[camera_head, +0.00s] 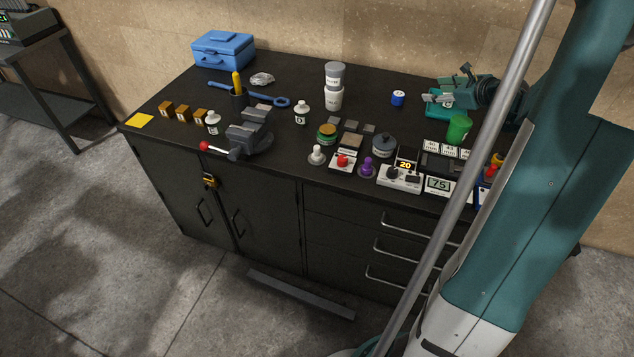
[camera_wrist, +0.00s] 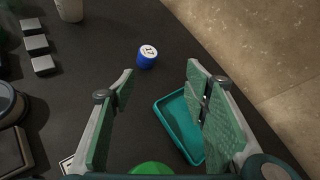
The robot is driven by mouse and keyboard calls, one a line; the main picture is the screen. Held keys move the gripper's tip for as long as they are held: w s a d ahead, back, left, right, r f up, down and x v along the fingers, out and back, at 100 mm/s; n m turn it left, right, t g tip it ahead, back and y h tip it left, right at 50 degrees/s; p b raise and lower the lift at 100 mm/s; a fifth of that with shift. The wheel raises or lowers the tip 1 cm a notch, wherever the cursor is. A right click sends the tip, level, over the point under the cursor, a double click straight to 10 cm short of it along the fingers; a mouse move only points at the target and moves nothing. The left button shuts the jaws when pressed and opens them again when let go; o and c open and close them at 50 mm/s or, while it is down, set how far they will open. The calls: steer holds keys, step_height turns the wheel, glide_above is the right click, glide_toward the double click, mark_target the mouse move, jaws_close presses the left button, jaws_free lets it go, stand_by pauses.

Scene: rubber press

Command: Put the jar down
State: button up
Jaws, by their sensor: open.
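My gripper (camera_head: 447,86) is open at the right end of the bench, above a teal tray (camera_wrist: 161,101). In the wrist view its two green-padded fingers (camera_wrist: 160,78) stand wide apart with nothing between the pads. Two white, labelled jars with grey lids stand stacked at the back middle, an upper jar (camera_head: 335,75) on a lower jar (camera_head: 333,98). A small blue pot (camera_head: 398,98) stands upright left of my gripper; in the wrist view its top reads 17 (camera_wrist: 147,50), beyond the fingertips. Which container is the task's jar cannot be told.
A green cup (camera_head: 459,129) stands just in front of my gripper. Control boxes and displays (camera_head: 400,178) line the front edge. A dark round pot (camera_head: 384,145), a vise (camera_head: 249,135), small bottles (camera_head: 302,112) and a blue toolbox (camera_head: 223,50) stand leftward. Bare bench surrounds the blue pot.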

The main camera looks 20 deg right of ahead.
steer(key=s+a+r+n+g, duration=0.1)
steer(key=a+r+n, duration=0.3)
steer(key=a, duration=0.8)
steer(key=s+a+r+n+g+y, duration=0.15)
steer(key=a+n, duration=0.45)
steer(key=a, duration=0.7)
steer(key=s+a+r+n+g, duration=0.1)
steer(key=a+r+n, duration=0.3)
steer(key=a, duration=0.8)
steer(key=s+a+f+n, duration=0.1)
steer(key=s+a+n, duration=0.8)
steer(key=s+a, duration=0.2)
steer(key=s+a+f+n+g+h, duration=0.1)
steer(key=s+a+f+n, duration=0.1)
steer(key=s+a+n, duration=0.7)
steer(key=shift+s+a+f, duration=0.3)
steer(key=shift+s+a, duration=0.8)
steer(key=shift+a, duration=0.15)
steer(key=shift+o, duration=0.5)
